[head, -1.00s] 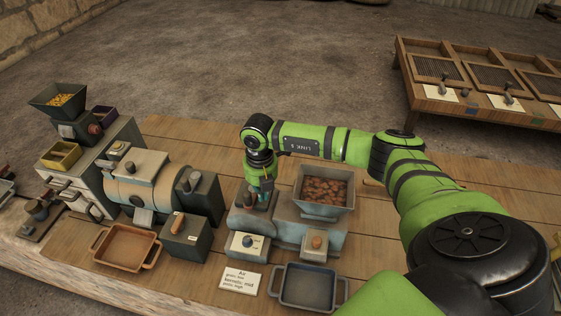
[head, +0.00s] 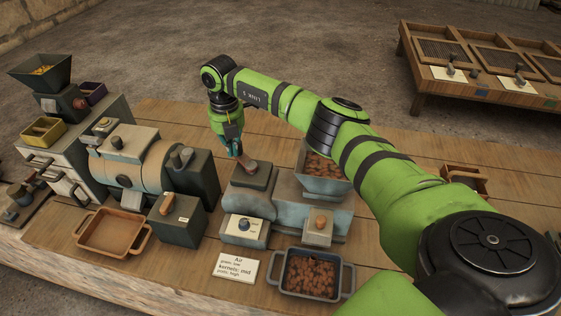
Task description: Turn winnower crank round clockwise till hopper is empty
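The winnower (head: 285,208) is a blue-grey machine on the wooden table. Its hopper (head: 308,184) holds brown kernels, and my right arm hides part of it. The crank (head: 247,164) has a reddish-brown handle on top of the dark housing at the winnower's left. My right gripper (head: 239,154) reaches down from above, with its fingertips at the handle. Whether they grip it is too small to tell. A blue-grey pan (head: 287,290) in front of the winnower holds brown kernels. My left gripper is out of view.
A slatted wooden rack (head: 480,62) stands at the back right.

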